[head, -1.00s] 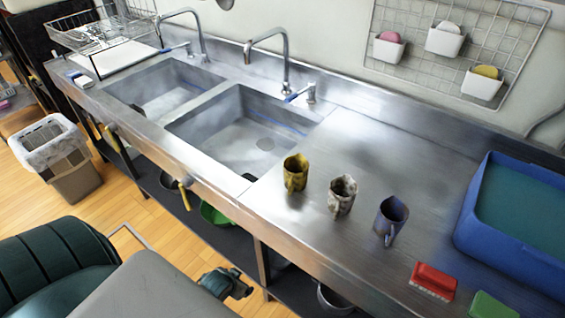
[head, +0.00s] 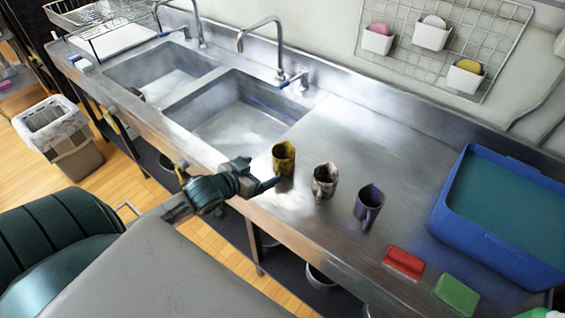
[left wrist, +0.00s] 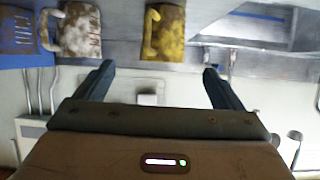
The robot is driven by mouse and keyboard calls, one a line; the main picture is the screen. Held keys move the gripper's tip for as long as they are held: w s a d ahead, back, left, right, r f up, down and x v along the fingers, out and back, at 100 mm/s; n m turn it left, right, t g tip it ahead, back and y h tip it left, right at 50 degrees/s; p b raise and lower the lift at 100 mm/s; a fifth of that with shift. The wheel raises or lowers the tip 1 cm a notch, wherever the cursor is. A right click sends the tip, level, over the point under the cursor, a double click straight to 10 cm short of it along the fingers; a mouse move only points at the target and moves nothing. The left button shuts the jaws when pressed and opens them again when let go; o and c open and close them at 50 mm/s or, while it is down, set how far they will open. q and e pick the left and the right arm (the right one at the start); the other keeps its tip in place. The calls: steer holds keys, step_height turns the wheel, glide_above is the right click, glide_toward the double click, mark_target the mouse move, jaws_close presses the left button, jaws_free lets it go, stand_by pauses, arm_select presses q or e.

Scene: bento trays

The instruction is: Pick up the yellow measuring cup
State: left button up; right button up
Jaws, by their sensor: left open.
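The yellow measuring cup (head: 284,160) stands upright on the steel counter, just right of the sink, the leftmost of three cups in a row. My left gripper (head: 260,175) is at the counter's front edge, close in front of and left of this cup. In the left wrist view my left gripper (left wrist: 160,82) shows two spread fingers with nothing held. There the yellow cup (left wrist: 170,33), with its handle, appears beyond the gap between the fingertips. I cannot tell whether a finger touches it. My right gripper is in neither view now.
A stained white cup (head: 325,181) and a dark purple-blue cup (head: 369,204) stand to the right. A red brush (head: 403,262), a green block (head: 456,295) and a blue tub (head: 450,225) lie farther right. The sink (head: 235,120) is to the left.

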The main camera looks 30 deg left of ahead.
arm_select(q)
glide_toward(290, 149)
steer(key=shift+s+f, duration=0.1)
steer(key=shift+f, duration=0.55)
steer(key=shift+w+f, duration=0.1)
steer(key=shift+w, duration=0.35)
steer(key=p+x, duration=0.2)
steer(key=x, duration=0.2)
steer(key=shift+w, duration=0.4)
steer(key=shift+c, duration=0.9)
steer(key=c, duration=0.9)
